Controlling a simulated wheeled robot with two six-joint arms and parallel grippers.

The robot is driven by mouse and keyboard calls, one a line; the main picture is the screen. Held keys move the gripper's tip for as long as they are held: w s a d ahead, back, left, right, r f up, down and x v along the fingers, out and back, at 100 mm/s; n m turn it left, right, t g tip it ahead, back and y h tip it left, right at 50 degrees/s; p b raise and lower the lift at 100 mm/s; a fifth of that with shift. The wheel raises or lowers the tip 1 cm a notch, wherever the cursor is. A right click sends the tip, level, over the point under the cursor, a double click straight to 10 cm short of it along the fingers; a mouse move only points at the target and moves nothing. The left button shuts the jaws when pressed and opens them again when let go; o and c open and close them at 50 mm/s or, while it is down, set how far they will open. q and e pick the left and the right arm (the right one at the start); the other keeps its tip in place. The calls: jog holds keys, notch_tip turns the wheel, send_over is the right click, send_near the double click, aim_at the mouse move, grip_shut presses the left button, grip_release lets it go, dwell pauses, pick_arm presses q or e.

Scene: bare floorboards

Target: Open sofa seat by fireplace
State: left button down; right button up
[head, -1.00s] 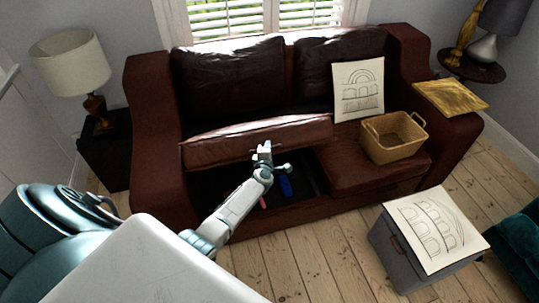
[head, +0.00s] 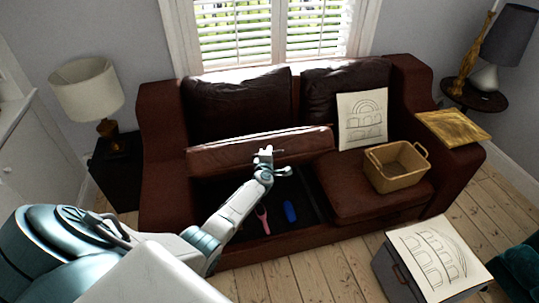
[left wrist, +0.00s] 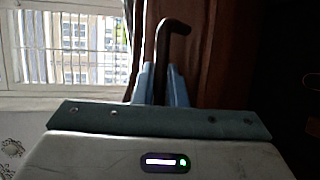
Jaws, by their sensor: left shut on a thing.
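The dark red leather sofa (head: 160,165) stands under the window. Its left seat (head: 225,155) is tilted up, and the dark storage space (head: 235,195) beneath it is open to view. A pink item (head: 263,219) and a blue item (head: 290,211) lie inside. My left gripper (head: 265,152) is at the front edge of the raised seat. In the left wrist view its blue fingers are shut on a dark hooked handle (left wrist: 172,28). My right gripper is in neither view.
A wicker basket (head: 396,180) and a sketch sheet (head: 361,120) sit on the right seat, which is down. A grey box (head: 395,272) with another sketch on top (head: 438,255) stands in front. A lamp (head: 88,90) is at left. Floorboards between are clear.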

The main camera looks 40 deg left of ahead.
pick_arm(q)
jog(key=c, duration=1.5)
grip_release()
jog(key=shift+d+r, duration=0.1)
jog(key=shift+s, duration=0.1)
jog(key=shift+s+d, duration=0.15)
jog(key=shift+s, duration=0.05)
jog(key=shift+p+v, duration=2.05)
jog(key=shift+v, duration=3.05)
